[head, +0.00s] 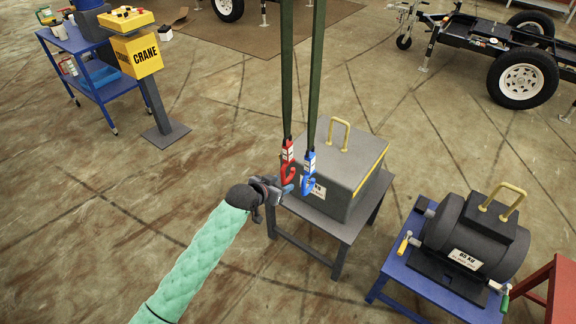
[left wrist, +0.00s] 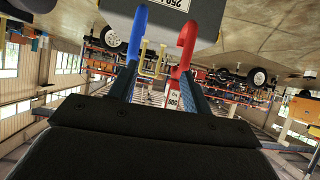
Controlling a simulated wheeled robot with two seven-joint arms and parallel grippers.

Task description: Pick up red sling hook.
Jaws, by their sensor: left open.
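The red sling hook (head: 288,163) hangs from a dark green strap near the middle of the head view. The blue hook (head: 308,176) hangs from a second strap just to its right. My left gripper (head: 284,188) is open, close to the red hook's lower end and just left of the blue hook. The left wrist view shows the red hook (left wrist: 188,38) beyond the right finger and the blue hook (left wrist: 138,32) beyond the left finger. A white tag shows between the fingers. I cannot tell whether a finger touches either hook. My right gripper is not in view.
A grey block weight (head: 362,165) with a yellow handle stands on a grey table (head: 345,232) right behind the hooks. A dark cylindrical weight (head: 465,240) sits on a blue stand at right. A yellow crane control post (head: 137,55) stands at upper left. Open floor lies at left.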

